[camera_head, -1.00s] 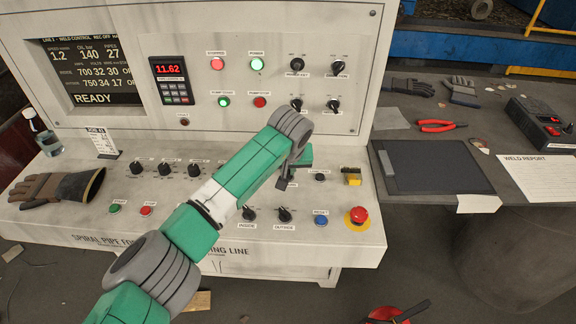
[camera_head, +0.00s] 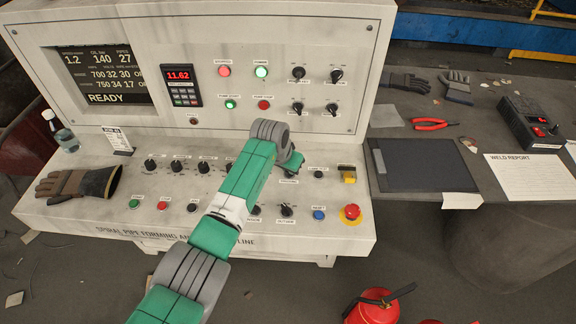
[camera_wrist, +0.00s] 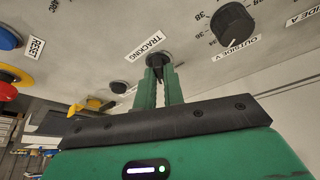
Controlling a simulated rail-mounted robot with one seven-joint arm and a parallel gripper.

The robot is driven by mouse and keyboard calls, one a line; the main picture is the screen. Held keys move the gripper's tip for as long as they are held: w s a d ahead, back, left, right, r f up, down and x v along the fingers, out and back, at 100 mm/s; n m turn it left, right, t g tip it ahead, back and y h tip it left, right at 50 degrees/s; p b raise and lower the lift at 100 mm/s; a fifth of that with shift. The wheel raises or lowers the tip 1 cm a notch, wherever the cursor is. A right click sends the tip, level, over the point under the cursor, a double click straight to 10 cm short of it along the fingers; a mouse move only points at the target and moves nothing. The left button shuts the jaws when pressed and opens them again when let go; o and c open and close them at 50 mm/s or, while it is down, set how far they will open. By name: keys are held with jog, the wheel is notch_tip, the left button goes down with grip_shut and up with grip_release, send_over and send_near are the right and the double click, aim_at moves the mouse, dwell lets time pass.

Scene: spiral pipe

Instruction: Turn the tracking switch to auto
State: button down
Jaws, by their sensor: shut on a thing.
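The tracking switch (camera_wrist: 157,57) is a dark knob on the light console top, beside the TRACKING label (camera_wrist: 146,46) in the wrist view. The two green fingers of my gripper (camera_wrist: 160,69) are shut on it, one on each side. The fingers cover much of the knob, so its pointer direction cannot be told. In the head view my gripper (camera_head: 291,166) reaches down to the console's right half, just above the same label (camera_head: 289,180), and hides the switch there.
A dark knob labelled OUTSIDE (camera_wrist: 232,24) stands close by. A blue RESET button (camera_head: 319,215), red emergency stop (camera_head: 351,212) and yellow-based switch (camera_head: 348,174) lie to the right. The upright panel (camera_head: 222,118) rises behind. A work glove (camera_head: 68,186) lies far left.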

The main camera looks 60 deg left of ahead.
jog(key=shift+m, duration=0.5)
jog(key=c, duration=1.5)
grip_release()
jog(key=p+v, duration=0.3)
jog(key=v, duration=0.4)
jog(key=shift+s+r, duration=0.2)
jog(key=shift+r, duration=0.2)
